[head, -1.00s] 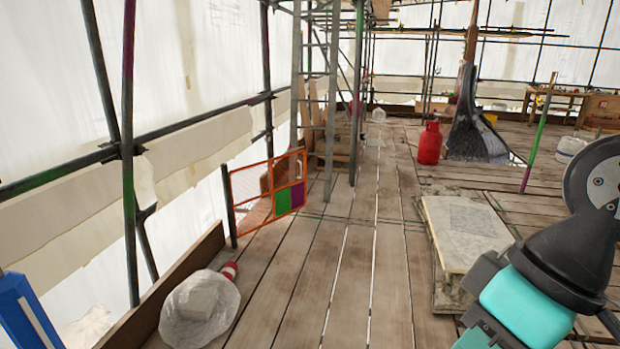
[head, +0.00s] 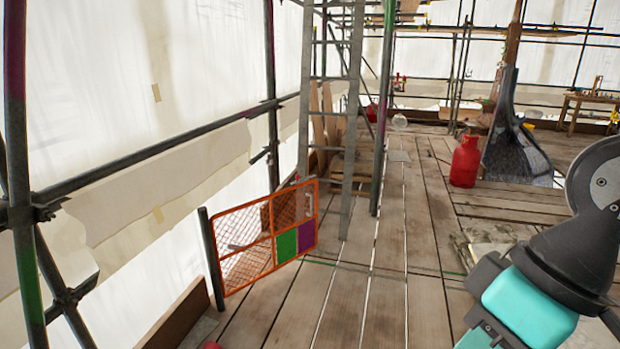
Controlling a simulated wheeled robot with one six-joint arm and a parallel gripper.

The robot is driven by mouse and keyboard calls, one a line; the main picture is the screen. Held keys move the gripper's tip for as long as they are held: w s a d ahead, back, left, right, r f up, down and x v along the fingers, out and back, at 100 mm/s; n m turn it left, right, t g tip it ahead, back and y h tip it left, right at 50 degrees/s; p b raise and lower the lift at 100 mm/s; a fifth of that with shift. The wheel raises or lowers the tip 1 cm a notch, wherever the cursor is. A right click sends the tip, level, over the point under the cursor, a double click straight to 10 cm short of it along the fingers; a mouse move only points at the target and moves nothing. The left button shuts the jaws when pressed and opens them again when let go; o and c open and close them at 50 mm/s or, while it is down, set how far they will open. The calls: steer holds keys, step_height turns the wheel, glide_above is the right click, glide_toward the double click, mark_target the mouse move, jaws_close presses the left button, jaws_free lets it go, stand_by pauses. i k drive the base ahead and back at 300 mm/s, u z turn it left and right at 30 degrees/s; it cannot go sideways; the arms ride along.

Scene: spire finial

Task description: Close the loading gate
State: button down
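The loading gate (head: 271,231) is an orange mesh frame with a green and a purple panel at its lower right. It stands to the left of centre in the head view. Its left side is by a dark post (head: 211,258) at the deck edge, and it reaches right over the boards, so it stands swung inward. An opening in the edge shows pale sheeting behind it. My arm shows at the lower right, well apart from the gate. I cannot make out my gripper's fingers in this view.
A ladder (head: 346,130) and a scaffold pole (head: 384,120) stand just right of the gate. A red gas cylinder (head: 465,162) stands further right. A toe board (head: 177,312) runs along the left edge. The plank deck (head: 390,290) ahead is mostly clear.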

mark_target(307, 231)
steer(key=u, duration=0.15)
steer(key=i, duration=2.2)
steer(key=u, duration=0.35)
steer(key=i, duration=1.75)
steer(key=u, duration=0.15)
